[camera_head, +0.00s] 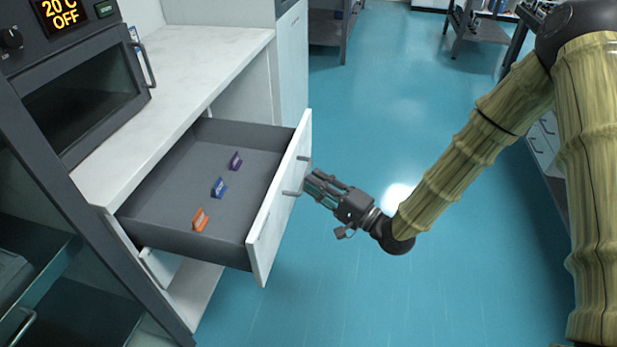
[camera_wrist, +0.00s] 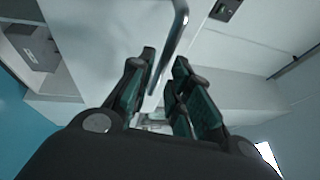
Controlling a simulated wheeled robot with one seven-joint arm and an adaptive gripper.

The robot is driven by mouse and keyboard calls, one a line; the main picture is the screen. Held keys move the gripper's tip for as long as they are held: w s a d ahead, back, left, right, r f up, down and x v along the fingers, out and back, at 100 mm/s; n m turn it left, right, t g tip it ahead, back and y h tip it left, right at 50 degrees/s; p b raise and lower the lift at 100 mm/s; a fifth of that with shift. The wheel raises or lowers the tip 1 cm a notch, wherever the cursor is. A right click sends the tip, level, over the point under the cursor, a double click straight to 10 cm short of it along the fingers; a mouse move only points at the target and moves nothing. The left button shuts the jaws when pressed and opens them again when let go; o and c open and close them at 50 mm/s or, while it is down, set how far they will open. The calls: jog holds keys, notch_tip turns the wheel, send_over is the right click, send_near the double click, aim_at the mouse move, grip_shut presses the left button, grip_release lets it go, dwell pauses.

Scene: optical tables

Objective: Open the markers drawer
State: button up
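The drawer (camera_head: 185,235) is pulled well out of the white counter, so its grey inside shows. Three small items lie in it: an orange one (camera_head: 200,220), a blue one (camera_head: 219,187) and a purple one (camera_head: 235,161). The white drawer front (camera_head: 275,215) carries a metal bar handle (camera_head: 292,193). My gripper (camera_head: 311,181) is at the handle, on the outer side of the front. In the wrist view, the fingers (camera_wrist: 165,88) are apart, with the handle bar (camera_wrist: 177,40) running into the gap between them. I cannot tell whether they touch it.
A dark oven-like device (camera_head: 85,95) stands at the left, on the white countertop (camera_head: 190,75) side. Blue floor (camera_head: 400,110) is clear in the middle and beside the drawer. A grey table (camera_head: 478,38) stands at the back right. Drawer units (camera_head: 545,140) show behind my arm.

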jog(key=v, duration=0.8)
jog(key=shift+s+d, duration=0.15)
jog(key=shift+d, duration=0.05)
jog(key=s+d+f+n+g+h, duration=0.1)
jog(key=s+d+f+h, duration=0.15)
jog(key=f, duration=0.55)
jog(key=s+d+f+n+g+h, duration=0.1)
jog(key=s+f+h, duration=0.3)
jog(key=f, duration=0.3)
jog(key=s+d+f+n+g+h, duration=0.1)
jog(key=s+d+f+h, duration=0.2)
jog(key=f, duration=0.5)
jog(key=s+d+f+n+g+h, duration=0.2)
jog(key=s+d+f+g+h, duration=0.25)
jog(key=s+f, duration=0.4)
jog(key=s+d+n+g+h+p, duration=0.1)
jog(key=s+d+h, duration=0.1)
jog(key=s+d, duration=0.35)
jog(key=s+d+n+g+h, duration=0.1)
jog(key=s+d+g, duration=0.1)
jog(key=s, duration=0.6)
notch_tip(320, 180, up, 12)
jog(key=p, duration=1.2)
jog(key=shift+w+r, duration=0.2)
